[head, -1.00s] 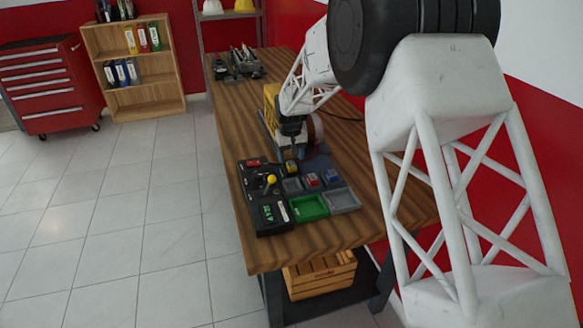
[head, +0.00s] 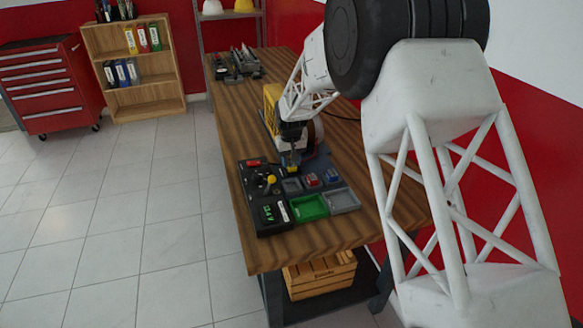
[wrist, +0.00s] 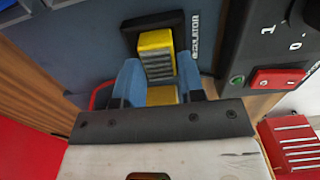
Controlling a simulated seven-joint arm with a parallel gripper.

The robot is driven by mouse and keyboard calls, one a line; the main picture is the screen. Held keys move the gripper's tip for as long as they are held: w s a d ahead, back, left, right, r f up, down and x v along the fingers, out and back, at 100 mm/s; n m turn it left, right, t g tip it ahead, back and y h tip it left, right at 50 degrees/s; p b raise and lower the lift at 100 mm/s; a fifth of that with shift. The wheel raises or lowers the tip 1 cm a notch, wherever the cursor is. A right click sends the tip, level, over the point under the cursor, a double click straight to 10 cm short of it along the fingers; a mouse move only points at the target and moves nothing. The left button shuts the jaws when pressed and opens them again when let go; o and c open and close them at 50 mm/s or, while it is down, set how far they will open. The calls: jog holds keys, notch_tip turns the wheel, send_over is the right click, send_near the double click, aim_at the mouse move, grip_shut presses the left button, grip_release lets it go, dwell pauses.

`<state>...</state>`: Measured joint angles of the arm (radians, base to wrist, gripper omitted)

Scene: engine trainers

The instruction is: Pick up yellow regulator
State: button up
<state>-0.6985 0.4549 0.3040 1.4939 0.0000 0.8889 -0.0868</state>
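The yellow regulator (wrist: 155,55) sits in a black-framed slot of the panel in the wrist view, beside white lettering that is partly readable as its label. Its face is ribbed grey. My gripper (wrist: 160,78) has its two blue fingers apart, one on each side of the yellow body, with little room between. I cannot see clear contact. In the head view my gripper (head: 292,160) points down at the panel, right above the small yellow regulator (head: 295,169).
The panel's green tray (head: 309,208) and grey tray (head: 342,200) lie nearer the camera. Red (head: 312,180) and blue (head: 331,176) blocks sit beside the regulator. A yellow-topped knob (head: 272,179) stands to its left. A red switch (wrist: 277,78) is close right in the wrist view.

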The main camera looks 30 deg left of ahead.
aim_at(291, 162)
jog(key=c, duration=0.6)
jog(key=shift+o, duration=0.2)
jog(key=shift+r, duration=0.1)
jog(key=shift+r, duration=0.75)
notch_tip(291, 162, up, 2)
jog(key=shift+r, duration=0.1)
jog(key=s+d+r, duration=0.1)
jog(key=s+d, duration=0.9)
jog(key=s, duration=0.2)
jog(key=shift+s, duration=0.25)
jog(key=shift+r, duration=0.55)
jog(key=shift+r, duration=1)
